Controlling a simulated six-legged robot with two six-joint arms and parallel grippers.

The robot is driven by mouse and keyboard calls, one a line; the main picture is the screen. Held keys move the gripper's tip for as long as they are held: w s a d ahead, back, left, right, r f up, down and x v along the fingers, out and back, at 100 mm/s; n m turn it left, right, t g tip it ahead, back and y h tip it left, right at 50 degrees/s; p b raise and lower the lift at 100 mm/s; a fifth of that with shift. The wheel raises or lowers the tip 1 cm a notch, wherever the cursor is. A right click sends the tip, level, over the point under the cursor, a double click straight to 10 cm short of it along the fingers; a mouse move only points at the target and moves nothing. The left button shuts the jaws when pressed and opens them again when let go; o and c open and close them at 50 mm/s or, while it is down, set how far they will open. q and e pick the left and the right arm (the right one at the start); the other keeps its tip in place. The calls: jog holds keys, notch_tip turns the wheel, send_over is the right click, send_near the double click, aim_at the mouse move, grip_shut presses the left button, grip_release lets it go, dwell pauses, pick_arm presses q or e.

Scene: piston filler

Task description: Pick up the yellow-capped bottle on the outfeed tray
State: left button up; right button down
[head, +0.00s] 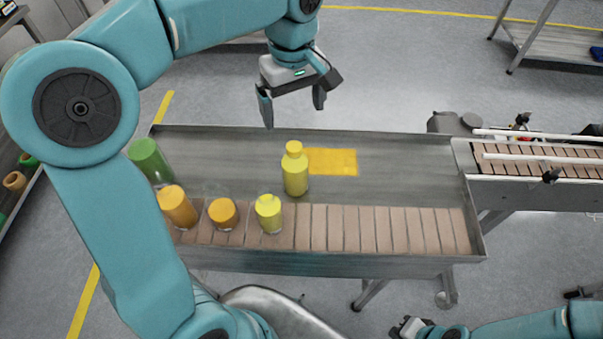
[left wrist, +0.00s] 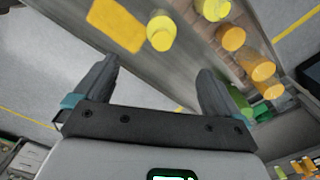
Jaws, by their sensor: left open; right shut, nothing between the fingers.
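The yellow-capped bottle (head: 295,173) stands upright on the grey metal outfeed tray (head: 400,170), just left of a yellow patch. It also shows from above in the left wrist view (left wrist: 161,33), beyond the fingertips. My left gripper (head: 294,114) is open and empty, pointing down above the tray's back edge, behind and apart from the bottle. Its two spread fingers show in the left wrist view (left wrist: 158,66). My right gripper (head: 408,328) is shut and empty at the bottom of the head view, in front of the tray and far from the bottle.
A shorter yellow container (head: 268,215), two orange ones (head: 222,213) (head: 176,207) and a green one (head: 150,161) stand at the tray's left and front. The yellow patch (head: 335,162) lies flat. A slatted conveyor (head: 540,165) is at right. The tray's right half is clear.

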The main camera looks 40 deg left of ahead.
aim_at(294, 156)
pick_arm(q)
jog(key=f, duration=0.8)
jog(key=shift+s+a+f, duration=0.15)
jog(key=shift+s+f, duration=0.2)
jog(key=shift+w+f, duration=0.1)
jog(key=shift+f, duration=0.2)
jog(key=f+p, duration=0.1)
jog(key=f, duration=0.3)
jog(key=shift+d+f, duration=0.2)
jog(key=shift+w+f, duration=0.2)
jog(key=shift+f, duration=0.3)
jog(key=shift+s+a+r, duration=0.1)
jog(key=shift+s, duration=0.15)
jog(key=shift+c, duration=0.3)
jog(key=shift+w, duration=0.15)
jog(key=c, duration=1.5)
grip_shut()
jog(key=shift+r, duration=0.1)
